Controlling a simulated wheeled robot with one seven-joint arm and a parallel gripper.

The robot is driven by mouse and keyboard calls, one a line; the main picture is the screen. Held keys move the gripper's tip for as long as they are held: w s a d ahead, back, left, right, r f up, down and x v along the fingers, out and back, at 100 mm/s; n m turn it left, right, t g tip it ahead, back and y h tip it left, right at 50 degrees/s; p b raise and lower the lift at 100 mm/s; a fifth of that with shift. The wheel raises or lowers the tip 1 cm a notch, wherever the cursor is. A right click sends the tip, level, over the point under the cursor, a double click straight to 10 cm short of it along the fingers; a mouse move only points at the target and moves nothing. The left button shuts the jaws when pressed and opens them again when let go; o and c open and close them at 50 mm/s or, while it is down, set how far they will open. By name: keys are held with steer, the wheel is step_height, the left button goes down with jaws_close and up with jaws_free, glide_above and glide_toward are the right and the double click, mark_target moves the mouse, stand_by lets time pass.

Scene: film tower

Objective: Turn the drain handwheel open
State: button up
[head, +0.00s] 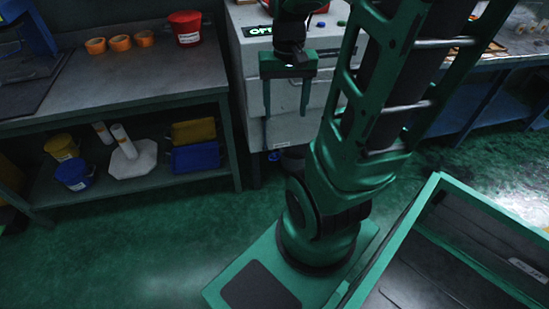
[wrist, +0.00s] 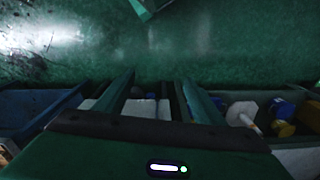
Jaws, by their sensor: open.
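My gripper (head: 286,114) hangs fingers-down in front of a pale grey cabinet (head: 250,90) in the head view. Its two fingers are apart with nothing between them, and they also show in the wrist view (wrist: 158,80). I cannot clearly make out the drain handwheel. A small blue part (head: 274,156) and a dark rounded part (head: 293,153) show low under the cabinet, below my fingertips. A small blue part (wrist: 151,96) also shows between the fingers in the wrist view. I cannot tell whether either is the handwheel.
The cabinet has a lit green display (head: 262,31). A workbench (head: 120,75) at left carries a red bucket (head: 185,28) and orange rings. Its lower shelf holds buckets, bins and a white stand (head: 132,160). Green floor (head: 150,235) is clear in front. Another bench stands at right.

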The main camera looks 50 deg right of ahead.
steer(key=w+d+f+m, duration=0.2)
steer(key=w+d+f, duration=0.2)
steer(key=w+f, duration=0.25)
steer(key=m+t+h, duration=0.5)
steer(key=m+t, duration=0.8)
steer(key=m, duration=1.7)
glide_above(274, 156)
steer(key=s+a, duration=0.3)
steer(key=s, duration=0.8)
step_height(274, 156, down, 52)
steer(key=x, duration=1)
steer(key=shift+w+a+f, duration=0.2)
steer(key=shift+w+f, duration=0.05)
steer(key=shift+w, duration=0.05)
